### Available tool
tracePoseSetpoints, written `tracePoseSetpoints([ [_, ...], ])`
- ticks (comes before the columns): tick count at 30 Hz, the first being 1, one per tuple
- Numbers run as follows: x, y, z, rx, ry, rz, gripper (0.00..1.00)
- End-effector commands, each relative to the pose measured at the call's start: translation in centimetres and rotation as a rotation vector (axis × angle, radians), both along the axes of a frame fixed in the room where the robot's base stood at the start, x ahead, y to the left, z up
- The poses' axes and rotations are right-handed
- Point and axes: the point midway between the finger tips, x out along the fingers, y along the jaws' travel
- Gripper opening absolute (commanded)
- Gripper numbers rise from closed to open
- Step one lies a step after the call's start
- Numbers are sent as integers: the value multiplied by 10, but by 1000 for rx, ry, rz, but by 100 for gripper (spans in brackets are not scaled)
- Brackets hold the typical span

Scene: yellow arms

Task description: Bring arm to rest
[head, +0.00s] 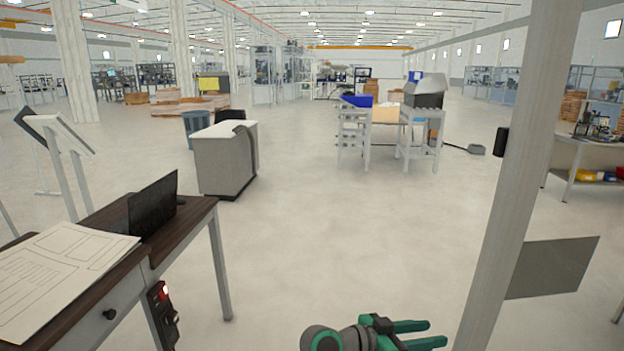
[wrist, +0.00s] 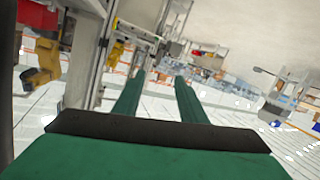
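My gripper (head: 428,334) shows at the bottom of the head view, right of centre. Its two green fingers point to the right, with a gap between them. In the wrist view my gripper (wrist: 157,82) shows both green fingers apart, with nothing between them. Part of my arm (head: 325,340) shows beside it at the bottom edge; the rest is out of view.
A dark wooden desk (head: 195,212) with paper sheets (head: 60,265) and a laptop (head: 153,205) stands at the left. A pale post (head: 520,170) rises close on the right. A grey counter (head: 225,165) stands farther ahead. The floor between is clear.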

Motion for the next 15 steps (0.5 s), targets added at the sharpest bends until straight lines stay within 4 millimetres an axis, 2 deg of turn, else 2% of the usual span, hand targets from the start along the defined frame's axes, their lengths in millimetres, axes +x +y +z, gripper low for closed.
tracePoseSetpoints([
  [1,1,1,-14,-37,35,49,38],
  [8,3,16,-71,-166,155,290,38],
  [15,-20,34,-132,-242,232,523,38],
])
